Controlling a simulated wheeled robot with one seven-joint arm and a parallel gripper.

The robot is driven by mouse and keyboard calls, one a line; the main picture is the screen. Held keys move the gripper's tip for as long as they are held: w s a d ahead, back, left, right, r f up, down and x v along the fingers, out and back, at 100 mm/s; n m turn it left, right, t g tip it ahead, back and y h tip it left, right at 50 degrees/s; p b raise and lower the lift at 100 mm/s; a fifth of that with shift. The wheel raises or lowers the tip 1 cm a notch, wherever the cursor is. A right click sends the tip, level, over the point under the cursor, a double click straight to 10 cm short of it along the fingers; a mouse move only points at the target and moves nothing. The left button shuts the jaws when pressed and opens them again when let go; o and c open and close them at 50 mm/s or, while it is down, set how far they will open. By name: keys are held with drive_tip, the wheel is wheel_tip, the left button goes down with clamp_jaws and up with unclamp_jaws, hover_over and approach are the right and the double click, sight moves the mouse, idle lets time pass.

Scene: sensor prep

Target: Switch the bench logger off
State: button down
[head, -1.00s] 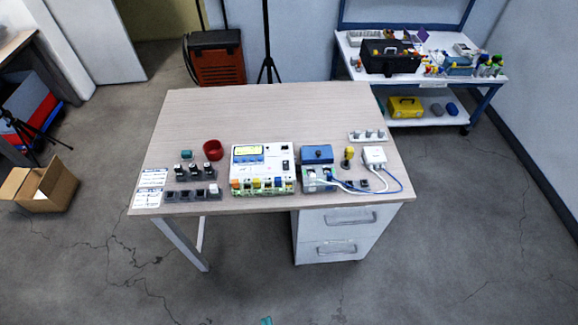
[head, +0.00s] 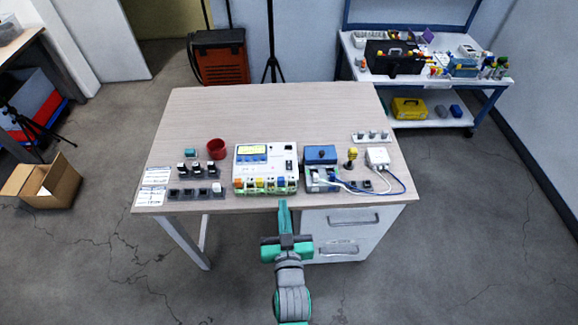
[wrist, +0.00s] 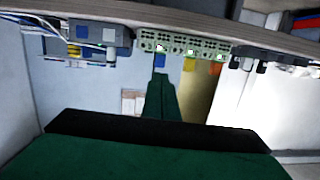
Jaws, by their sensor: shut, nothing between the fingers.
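The bench logger, as I take it, is the white box (head: 278,160) with a lit yellow screen (head: 252,149) on the desk. A small dark switch-like part (head: 288,165) sits on its right side; its position is too small to read. Coloured connectors line its front edge, and its green terminals (wrist: 190,43) show in the wrist view. My gripper (head: 283,204) is shut and empty, just in front of the desk's front edge, below the logger's right front corner. In the wrist view its fingertips (wrist: 160,78) point toward the terminals, apart from them.
A blue-topped box (head: 320,155) with cables stands right of the logger, beside a yellow-topped part (head: 352,158) and a white adapter (head: 377,157). Left are a red cup (head: 216,149) and dark holders (head: 196,192). The desk's back half (head: 270,110) is clear.

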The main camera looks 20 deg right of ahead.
drive_tip(key=w+d+r, duration=0.3)
drive_tip(key=w+d, duration=0.1)
drive_tip(key=w, duration=0.1)
drive_tip(key=shift+r+h, duration=0.3)
drive_tip(key=shift+s+d, duration=0.15)
